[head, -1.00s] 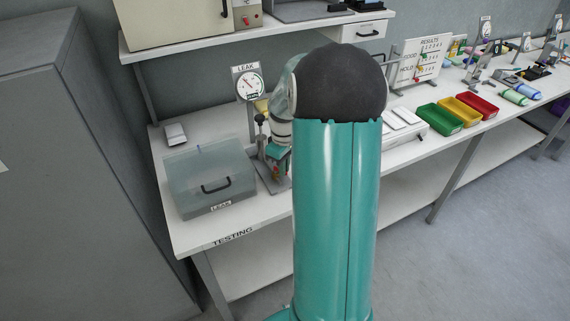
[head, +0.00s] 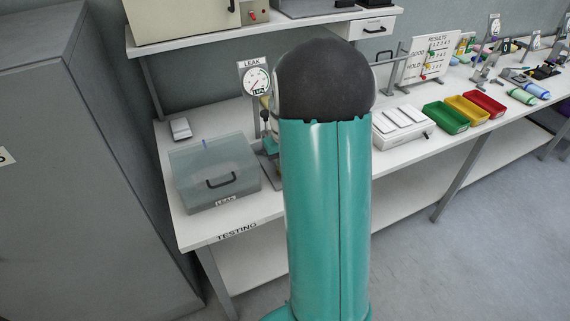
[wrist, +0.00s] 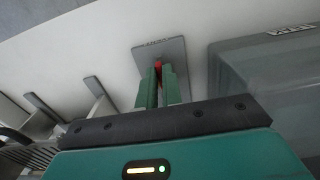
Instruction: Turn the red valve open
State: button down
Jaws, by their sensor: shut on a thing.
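The red valve (wrist: 158,66) shows in the wrist view as a small red piece between the tips of my gripper's two green fingers. My gripper (wrist: 160,76) is shut on it. Behind it is a grey plate (wrist: 176,50) on the white bench. In the head view my own arm hides the valve and most of my gripper. The round LEAK gauge (head: 257,80) stands behind that spot, with its needle pointing to the lower left.
The clear LEAK box (head: 216,172) stands close to the left of the valve stand. A white scale-like device (head: 403,124) and green, yellow and red trays (head: 445,117) are to the right. A shelf (head: 205,44) hangs above. The bench front (head: 237,232) is labelled TESTING.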

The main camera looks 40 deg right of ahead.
jog(key=c, duration=1.6)
grip_release()
jog(key=shift+o, duration=0.2)
notch_tip(320, 180, up, 14)
